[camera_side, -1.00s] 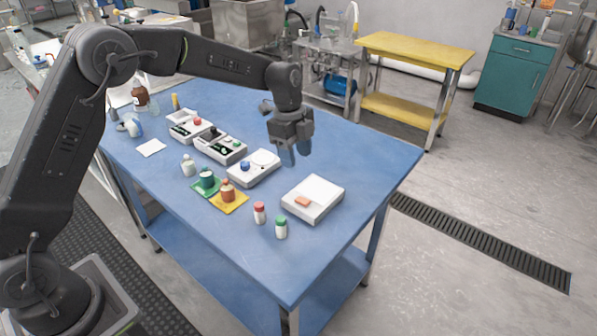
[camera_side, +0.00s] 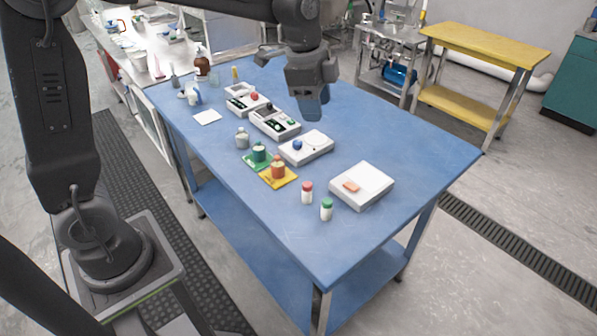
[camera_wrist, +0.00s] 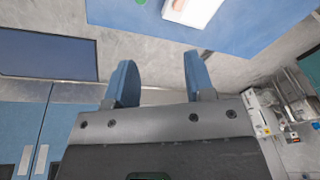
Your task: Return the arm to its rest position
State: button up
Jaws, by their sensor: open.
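My gripper (camera_side: 314,112) hangs from my raised arm above the far middle part of the blue table (camera_side: 430,165), pointing down. In the wrist view its two blue fingers (camera_wrist: 158,82) stand apart with nothing between them. In the side view it appears clear of the things on the table, beyond the white box (camera_side: 368,178) and the white device with a blue knob (camera_side: 306,148). The white box also shows at the top edge of the wrist view (camera_wrist: 193,8), partly cut off.
A red-capped bottle (camera_side: 307,194) and a green-capped bottle (camera_side: 326,210) stand near the front. Jars stand on a green mat (camera_side: 248,165) and a yellow mat (camera_side: 288,181). Grey-white trays (camera_side: 274,125) lie further back. A yellow bench (camera_side: 487,47) stands behind. The table's right side is clear.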

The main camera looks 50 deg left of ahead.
jog(key=s+a+n+t+y, duration=0.1)
jog(key=s+a+n+t, duration=0.1)
jog(key=s+n, duration=0.9)
jog(key=s+r+t, duration=0.1)
jog(key=s, duration=0.9)
jog(key=shift+s+n+t, duration=0.3)
jog(key=shift+n+t, duration=0.1)
